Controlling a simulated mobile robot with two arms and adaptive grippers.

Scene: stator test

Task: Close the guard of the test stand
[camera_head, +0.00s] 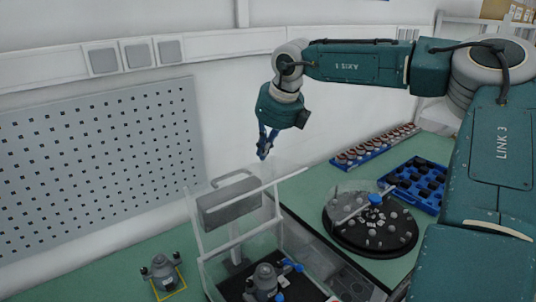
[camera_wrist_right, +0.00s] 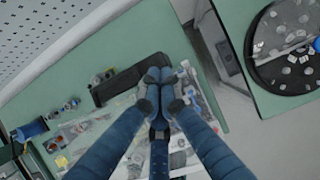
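The test stand's guard (camera_head: 206,255) is a clear cover with a light frame, and it stands raised in the head view. A grey block (camera_head: 230,207) with a handle shows behind it. Inside the stand sits a grey motor-like part (camera_head: 264,280) with blue pieces beside it. My right gripper (camera_head: 265,147) hangs above and behind the raised guard, apart from it as far as I can tell. In the right wrist view its blue fingertips (camera_wrist_right: 159,76) meet with nothing visible between them. They cover part of the clear stand below. My left gripper is not in view.
A similar grey part (camera_head: 161,271) stands on a yellow-marked square at the left. A dark round tray (camera_head: 357,240), a blue crate (camera_head: 419,181) and a row of parts (camera_head: 377,147) lie at the right. A perforated panel (camera_head: 95,160) stands behind.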

